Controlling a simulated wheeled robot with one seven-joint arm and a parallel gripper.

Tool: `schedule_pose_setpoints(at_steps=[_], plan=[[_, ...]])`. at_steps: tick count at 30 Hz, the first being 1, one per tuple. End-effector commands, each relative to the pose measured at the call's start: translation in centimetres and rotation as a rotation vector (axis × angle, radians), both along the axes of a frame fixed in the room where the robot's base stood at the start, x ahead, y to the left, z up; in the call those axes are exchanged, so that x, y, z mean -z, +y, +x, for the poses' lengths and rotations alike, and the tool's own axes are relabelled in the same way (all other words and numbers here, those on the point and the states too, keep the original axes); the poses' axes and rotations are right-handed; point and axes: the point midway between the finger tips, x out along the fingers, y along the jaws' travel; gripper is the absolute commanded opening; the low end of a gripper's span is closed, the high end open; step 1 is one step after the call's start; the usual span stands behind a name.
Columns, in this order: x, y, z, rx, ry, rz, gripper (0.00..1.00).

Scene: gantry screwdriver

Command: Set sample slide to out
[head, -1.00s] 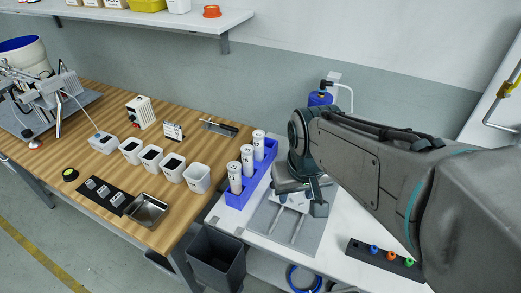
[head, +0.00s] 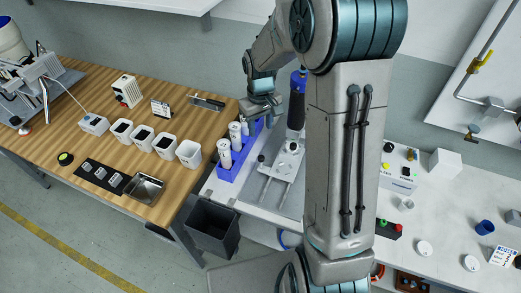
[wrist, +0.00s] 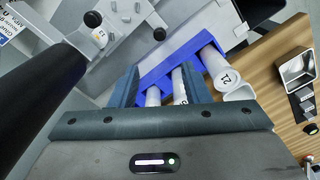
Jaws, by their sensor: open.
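The sample slide appears to be the light grey plate on two rails (head: 287,166), on the grey base plate right of the blue rack. A pale plate with a round black knob (wrist: 120,28), probably the same slide, shows at the top of the wrist view. My gripper (head: 263,108) is open and empty above the back end of the blue rack, behind and left of the slide. Its fingers also show in the wrist view (wrist: 158,85), apart from the slide. My arm hides the slide's right side in the head view.
A blue rack (head: 228,174) holds white numbered cylinders (wrist: 220,68) below my gripper. A dark blue and black upright tool (head: 297,105) stands behind the slide. A wooden table (head: 95,140) with several white cups lies left. A dark bin (head: 212,226) stands in front.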

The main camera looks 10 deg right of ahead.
Motion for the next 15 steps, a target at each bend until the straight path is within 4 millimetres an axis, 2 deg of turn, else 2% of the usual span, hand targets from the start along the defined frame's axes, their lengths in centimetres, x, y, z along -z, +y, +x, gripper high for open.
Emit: schedule_pose_setpoints(at_steps=[5,15], plan=[[2.1,0.0,0.0,-0.002,0.005,0.000,0.43],[8.7,0.0,-0.1,-0.002,0.006,0.000,0.43]])
